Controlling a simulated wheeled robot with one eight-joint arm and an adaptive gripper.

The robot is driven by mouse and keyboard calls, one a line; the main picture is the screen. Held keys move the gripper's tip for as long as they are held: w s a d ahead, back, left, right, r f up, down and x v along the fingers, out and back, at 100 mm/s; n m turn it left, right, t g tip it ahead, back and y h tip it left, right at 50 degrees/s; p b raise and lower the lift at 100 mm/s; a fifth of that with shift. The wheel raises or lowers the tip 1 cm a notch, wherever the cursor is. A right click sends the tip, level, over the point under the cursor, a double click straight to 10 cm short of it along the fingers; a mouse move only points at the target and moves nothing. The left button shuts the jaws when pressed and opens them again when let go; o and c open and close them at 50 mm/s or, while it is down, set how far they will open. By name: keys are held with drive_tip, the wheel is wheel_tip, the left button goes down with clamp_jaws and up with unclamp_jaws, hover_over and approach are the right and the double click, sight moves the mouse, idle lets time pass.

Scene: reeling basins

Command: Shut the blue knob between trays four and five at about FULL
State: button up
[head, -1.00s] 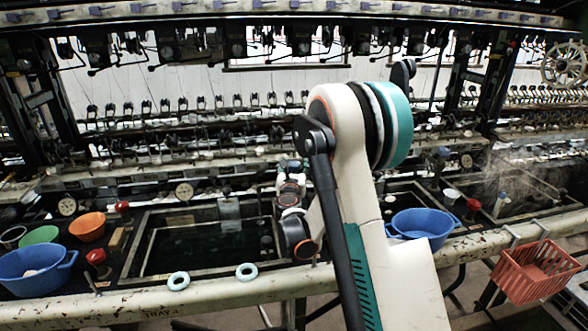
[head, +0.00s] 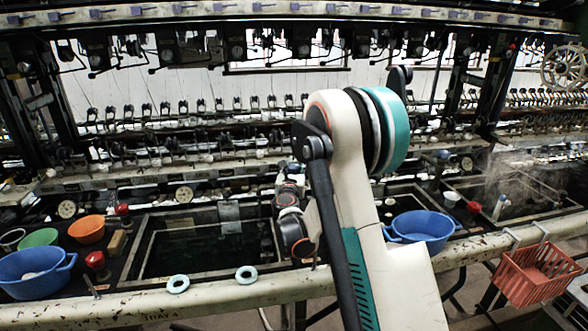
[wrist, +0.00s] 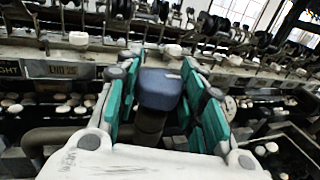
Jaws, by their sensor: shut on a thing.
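In the wrist view the blue knob (wrist: 158,90) stands upright on a dark stem, with a short white mark at the right of its top. My gripper (wrist: 161,78) has its teal-padded fingers on either side of the knob and is shut on it. In the head view my own arm hides the knob and the fingertips. The dark basin marked TRAY 4 (head: 160,309) on its front rail lies left of my arm. The basin to the right is largely hidden by my arm. I cannot read the knob's scale.
Red knobs (head: 96,260) stand at the left. Blue (head: 36,282), green (head: 38,237) and orange (head: 86,229) bowls sit left of the basin, and another blue bowl (head: 421,240) is right of my arm. Two pale rings (head: 246,274) lie on the front rail. A red basket (head: 537,275) hangs at the right.

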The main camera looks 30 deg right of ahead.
drive_tip(key=shift+h, duration=0.3)
drive_tip(key=m+g+h, duration=0.4)
drive_tip(key=shift+w+a, duration=0.1)
drive_tip(key=m+g+h, duration=0.1)
drive_tip(key=m+g, duration=0.1)
drive_tip(key=g, duration=0.1)
drive_tip(key=m+g+h, duration=0.2)
drive_tip(key=g, duration=0.2)
drive_tip(key=shift+m, duration=0.4)
drive_tip(key=shift+g, duration=0.3)
drive_tip(key=o, duration=1.1)
drive_tip(key=a, duration=0.4)
drive_tip(key=s+a, duration=0.1)
drive_tip(key=a, duration=0.2)
drive_tip(key=s+a, duration=0.1)
drive_tip(key=a, duration=0.3)
drive_tip(key=shift+s+a, duration=0.2)
drive_tip(key=shift+a, duration=0.1)
